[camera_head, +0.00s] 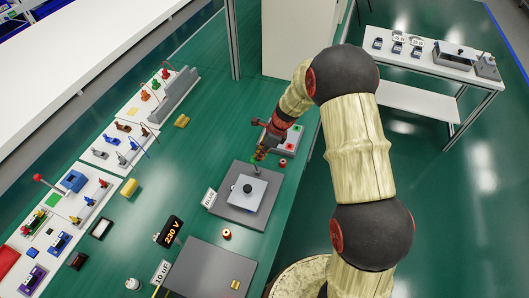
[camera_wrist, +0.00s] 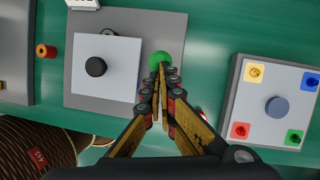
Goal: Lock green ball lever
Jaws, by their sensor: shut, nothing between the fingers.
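The green ball lever (camera_wrist: 160,59) shows in the wrist view at the right edge of a grey plate (camera_wrist: 131,20), directly past my fingertips. In the head view the green ball (camera_head: 257,157) is small and partly hidden by my gripper (camera_head: 264,151). A light square block with a black knob (camera_wrist: 96,67) sits on the same plate, left of the ball. My gripper (camera_wrist: 162,72) is shut and empty, its fingertips at or very near the ball. I cannot tell if they touch it.
A box with coloured buttons (camera_wrist: 277,103) and a round blue knob stands right of my gripper. A small orange spool (camera_wrist: 45,51) lies left of the plate. In the head view, a 230 V block (camera_head: 169,232) and a dark plate (camera_head: 208,270) lie nearer me.

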